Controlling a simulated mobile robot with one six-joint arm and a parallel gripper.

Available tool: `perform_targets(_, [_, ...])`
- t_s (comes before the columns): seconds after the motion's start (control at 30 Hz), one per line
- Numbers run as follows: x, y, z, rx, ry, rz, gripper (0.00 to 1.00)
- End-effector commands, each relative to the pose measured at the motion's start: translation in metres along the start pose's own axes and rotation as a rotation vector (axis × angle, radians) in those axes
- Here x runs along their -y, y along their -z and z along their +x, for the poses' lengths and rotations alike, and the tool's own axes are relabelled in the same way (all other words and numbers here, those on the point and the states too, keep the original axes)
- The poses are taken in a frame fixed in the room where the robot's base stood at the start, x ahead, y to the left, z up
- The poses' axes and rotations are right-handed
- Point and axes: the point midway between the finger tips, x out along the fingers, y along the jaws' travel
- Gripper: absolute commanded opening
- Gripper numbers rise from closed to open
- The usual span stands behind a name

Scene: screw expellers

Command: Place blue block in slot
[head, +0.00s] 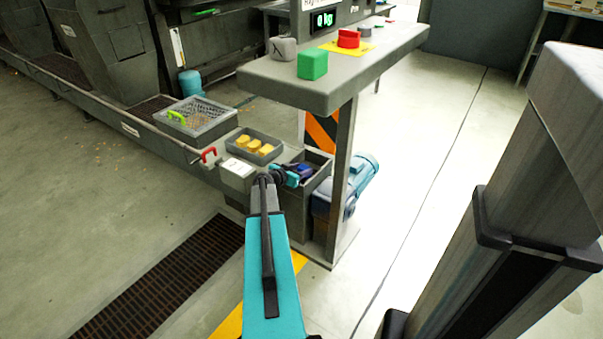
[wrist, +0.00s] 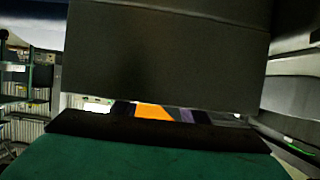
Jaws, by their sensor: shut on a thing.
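My gripper (head: 294,176) is at the end of the teal arm, low beside the counter leg in the head view. It is shut on the blue block (head: 306,170), which shows as a small dark blue patch at its tip. The block is at the opening of a dark grey bin (head: 318,182); I cannot tell whether it touches the bin. My arm and gripper hide part of this area. In the wrist view, a dark panel and a green surface fill most of the picture, and the block cannot be made out. I cannot identify the slot.
A grey counter (head: 345,82) overhangs the bin. A green block (head: 312,64), a grey block (head: 283,48) and a red piece (head: 349,39) on a yellow plate stand on it. A tray of yellow blocks (head: 254,145) and a mesh basket (head: 196,118) lie left. Open floor is right.

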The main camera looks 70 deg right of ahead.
Motion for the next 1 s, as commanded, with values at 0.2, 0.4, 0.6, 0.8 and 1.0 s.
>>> perform_targets(0.2, [-0.0001,-0.0052,0.0021,0.0,0.0,0.0,0.17])
perform_targets(0.4, [-0.0003,-0.0057,0.0024,0.0,0.0,0.0,0.17])
perform_targets(0.6, [-0.0004,-0.0075,0.0032,0.0,-0.001,0.0,0.42])
perform_targets(0.8, [-0.0005,-0.0069,0.003,0.0,-0.001,0.0,0.59])
perform_targets(1.0, [-0.0006,-0.0068,0.003,0.0,-0.001,0.0,0.59])
